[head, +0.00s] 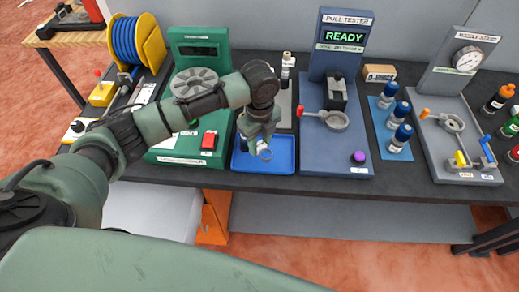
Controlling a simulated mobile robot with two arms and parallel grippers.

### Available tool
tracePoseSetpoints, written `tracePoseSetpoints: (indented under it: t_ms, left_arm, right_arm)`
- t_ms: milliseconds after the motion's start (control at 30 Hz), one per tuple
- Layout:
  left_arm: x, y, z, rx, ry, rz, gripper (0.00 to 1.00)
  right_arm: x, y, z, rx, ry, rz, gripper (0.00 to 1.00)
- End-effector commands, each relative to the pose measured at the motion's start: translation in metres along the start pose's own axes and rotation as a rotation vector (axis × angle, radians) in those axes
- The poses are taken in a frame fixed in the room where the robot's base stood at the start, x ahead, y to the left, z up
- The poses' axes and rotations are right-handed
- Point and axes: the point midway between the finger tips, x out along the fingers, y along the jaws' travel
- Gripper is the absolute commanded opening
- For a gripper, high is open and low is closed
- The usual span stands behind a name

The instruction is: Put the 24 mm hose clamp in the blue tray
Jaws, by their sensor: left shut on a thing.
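The blue tray (284,167) lies near the front edge of the dark bench, between the green machine and the pull tester. My left gripper (262,149) is over the tray, pointing down, shut on a small ring-shaped hose clamp (266,155). The clamp shows just below the fingers; its size marking cannot be read. Whether it touches the tray floor cannot be told. Part of the tray is hidden behind the gripper. My right gripper is not in view.
The green machine (186,146) stands left of the tray, the pull tester (335,165) right of it, showing READY. Blue-capped bottles (396,133) stand on a blue mat further right. A blue hose reel (130,40) is at the back left.

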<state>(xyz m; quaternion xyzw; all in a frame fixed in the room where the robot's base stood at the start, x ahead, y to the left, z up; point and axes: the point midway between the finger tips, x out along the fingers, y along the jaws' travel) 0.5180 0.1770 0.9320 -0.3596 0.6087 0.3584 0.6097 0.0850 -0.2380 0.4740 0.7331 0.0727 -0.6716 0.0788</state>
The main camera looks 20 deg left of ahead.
Motion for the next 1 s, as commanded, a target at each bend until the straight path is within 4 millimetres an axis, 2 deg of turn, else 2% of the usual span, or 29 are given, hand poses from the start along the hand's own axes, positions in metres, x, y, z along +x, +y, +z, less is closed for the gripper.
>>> tracePoseSetpoints:
  t_ms: [200,300,667,700,767,800,1000]
  left_arm:
    - [0.032,0.001,-0.001,-0.001,0.001,0.004,0.0]
    - [0.04,0.001,0.0,0.0,0.0,0.002,0.0]
    - [0.044,0.001,0.0,0.001,0.0,0.002,0.0]
    - [0.044,0.001,0.0,0.001,0.0,0.002,0.36]
    - [0.044,0.001,0.0,0.001,0.0,0.002,0.53]
    - [0.044,0.001,0.0,0.001,0.0,0.002,0.56]
    - [0.044,0.001,0.0,0.001,0.0,0.002,0.56]
  right_arm:
    - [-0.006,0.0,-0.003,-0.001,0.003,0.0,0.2]
    - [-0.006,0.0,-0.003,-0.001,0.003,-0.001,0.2]
    - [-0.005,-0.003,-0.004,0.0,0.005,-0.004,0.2]
    - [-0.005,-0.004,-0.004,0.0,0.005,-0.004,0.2]
    - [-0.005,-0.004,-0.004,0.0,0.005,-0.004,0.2]
    - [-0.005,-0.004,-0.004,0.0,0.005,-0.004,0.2]
    - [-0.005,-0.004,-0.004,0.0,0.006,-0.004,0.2]
